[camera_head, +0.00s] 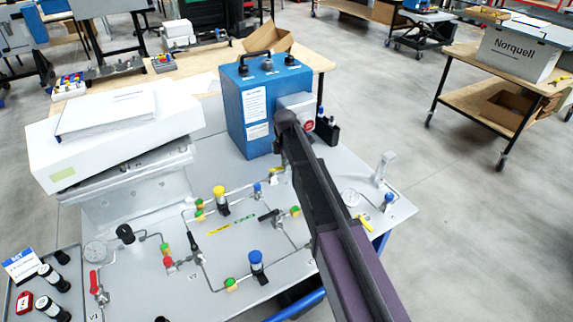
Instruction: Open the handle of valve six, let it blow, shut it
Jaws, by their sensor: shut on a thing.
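The grey valve panel (140,290) carries thin pipes and several valves. Number labels are too small to read, so I cannot tell which is valve six. Handles in view include a red one (94,282) at the left, a black one (268,215) near the middle, a yellow one (275,170) close to my arm, and another yellow one (365,222) at the right. My arm reaches from the lower right to the front of the blue box. My gripper's fingers are hidden behind the arm, along with whatever they touch.
A blue box (258,112) with a top handle stands at the panel's back. A white case (115,145) sits at the left. Open floor (480,220) lies at right.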

